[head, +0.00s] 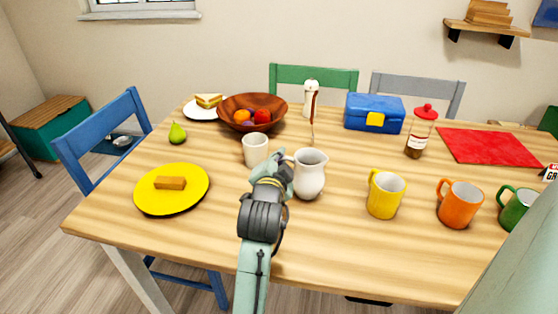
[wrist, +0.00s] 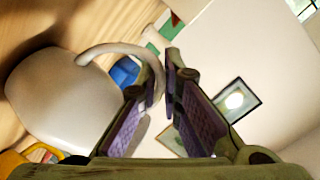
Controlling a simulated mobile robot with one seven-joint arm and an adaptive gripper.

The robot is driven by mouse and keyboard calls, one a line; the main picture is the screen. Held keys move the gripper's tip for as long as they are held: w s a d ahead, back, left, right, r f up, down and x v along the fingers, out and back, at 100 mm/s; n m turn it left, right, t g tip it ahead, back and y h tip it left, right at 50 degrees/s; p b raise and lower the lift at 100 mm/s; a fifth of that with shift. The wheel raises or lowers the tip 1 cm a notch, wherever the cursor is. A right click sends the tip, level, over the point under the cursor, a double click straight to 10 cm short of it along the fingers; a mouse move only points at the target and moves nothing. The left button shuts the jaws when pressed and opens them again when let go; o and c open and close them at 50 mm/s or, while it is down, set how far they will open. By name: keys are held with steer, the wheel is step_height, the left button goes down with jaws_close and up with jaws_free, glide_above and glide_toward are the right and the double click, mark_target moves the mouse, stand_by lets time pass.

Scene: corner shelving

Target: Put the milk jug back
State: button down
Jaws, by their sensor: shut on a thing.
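The milk jug (head: 310,176) is white and upright, at the middle of the wooden table (head: 330,235) in the head view. Its handle side faces my gripper (head: 276,170), which is just left of it. In the wrist view the jug's body (wrist: 62,100) fills the left side, and its curved handle runs between the fingers of my gripper (wrist: 158,82), shut on it. Whether the jug's base touches the table is hard to tell.
A cream cup (head: 256,150) stands close behind my gripper. Yellow (head: 385,196), orange (head: 460,205) and green (head: 517,208) mugs stand to the right. A yellow plate (head: 190,203) lies left, and a wooden bowl (head: 228,107) stands behind. The table's front middle is clear.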

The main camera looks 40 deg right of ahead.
steer(key=c, duration=2.2)
jaws_free()
steer(key=shift+f, duration=0.2)
steer(key=shift+c, duration=0.2)
steer(key=o, duration=0.5)
steer(key=shift+r, duration=0.1)
